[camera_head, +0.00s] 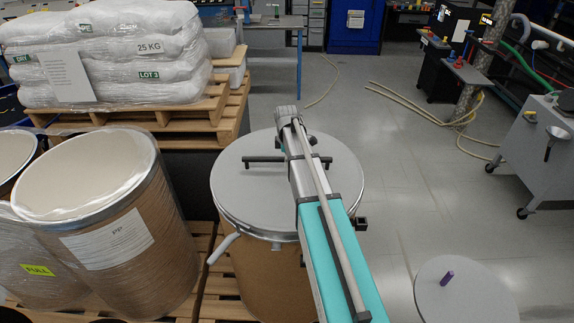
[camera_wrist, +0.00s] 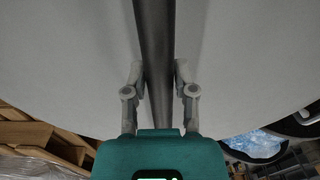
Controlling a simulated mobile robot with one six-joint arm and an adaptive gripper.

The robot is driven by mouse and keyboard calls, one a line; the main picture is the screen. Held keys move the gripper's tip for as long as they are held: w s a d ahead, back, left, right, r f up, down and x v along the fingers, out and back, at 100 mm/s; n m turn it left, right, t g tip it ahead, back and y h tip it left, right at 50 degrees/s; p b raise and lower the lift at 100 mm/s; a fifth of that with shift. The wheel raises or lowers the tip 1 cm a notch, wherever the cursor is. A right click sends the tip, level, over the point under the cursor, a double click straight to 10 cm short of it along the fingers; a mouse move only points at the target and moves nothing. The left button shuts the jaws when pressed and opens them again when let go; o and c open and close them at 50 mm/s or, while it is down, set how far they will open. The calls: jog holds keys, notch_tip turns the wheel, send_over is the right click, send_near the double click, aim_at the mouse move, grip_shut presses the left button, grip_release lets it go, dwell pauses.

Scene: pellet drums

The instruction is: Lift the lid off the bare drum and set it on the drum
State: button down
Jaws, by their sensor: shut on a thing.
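A round grey lid (camera_head: 250,190) with a dark bar handle (camera_head: 262,159) lies over the top of a brown drum (camera_head: 258,276) in the middle of the head view. I cannot tell whether there is a gap between lid and drum. In the wrist view my gripper (camera_wrist: 160,80) is shut on the lid's dark bar handle (camera_wrist: 154,35), one finger on each side, with the grey lid (camera_wrist: 75,60) beneath. My arm hides part of the lid and the gripper in the head view. An open drum labelled PP (camera_head: 150,255) stands to the left, pale inside.
More drums stand at the far left, one marked FULL (camera_head: 40,270). Wrapped sacks (camera_head: 150,50) lie on stacked pallets (camera_head: 190,115) behind. A pale round top with a purple piece (camera_head: 447,278) is at the lower right. The grey floor (camera_head: 400,180) right of the drum is mostly clear.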

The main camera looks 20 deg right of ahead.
jog(key=shift+r, duration=0.15)
notch_tip(320, 180, up, 3)
jog(key=p, duration=0.3)
jog(key=s+r+p, duration=1)
jog(key=s, duration=0.4)
jog(key=shift+d, duration=0.2)
jog(key=shift+r, duration=0.1)
jog(key=shift+r+p, duration=0.15)
jog(key=shift+p, duration=0.25)
jog(key=shift+r+p, duration=1.35)
jog(key=shift+r, duration=0.05)
jog(key=shift+f, duration=0.1)
